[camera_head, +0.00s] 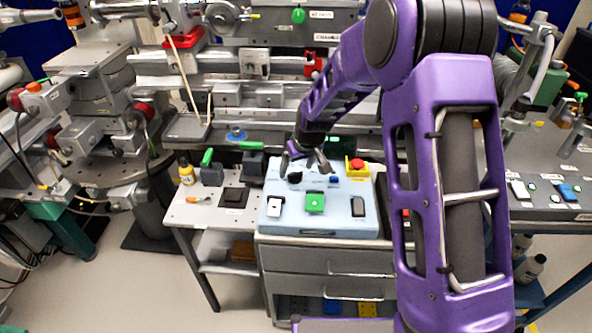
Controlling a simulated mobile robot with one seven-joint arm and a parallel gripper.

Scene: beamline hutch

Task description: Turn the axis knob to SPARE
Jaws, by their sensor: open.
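A pale blue control box (340,226) stands on the cabinet in the middle of the view. A small black round knob (295,177) sits at its back left; it looks like the axis knob. Its pointer and labels are too small to read, so I cannot tell its setting. My gripper (307,168) is open and empty, pointing down over the back left of the box. Its fingers are above or around the knob; I cannot tell whether they touch it.
Green-handled dark blocks and a yellow bottle (186,173) stand left. Metal beamline hardware crowds the back.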

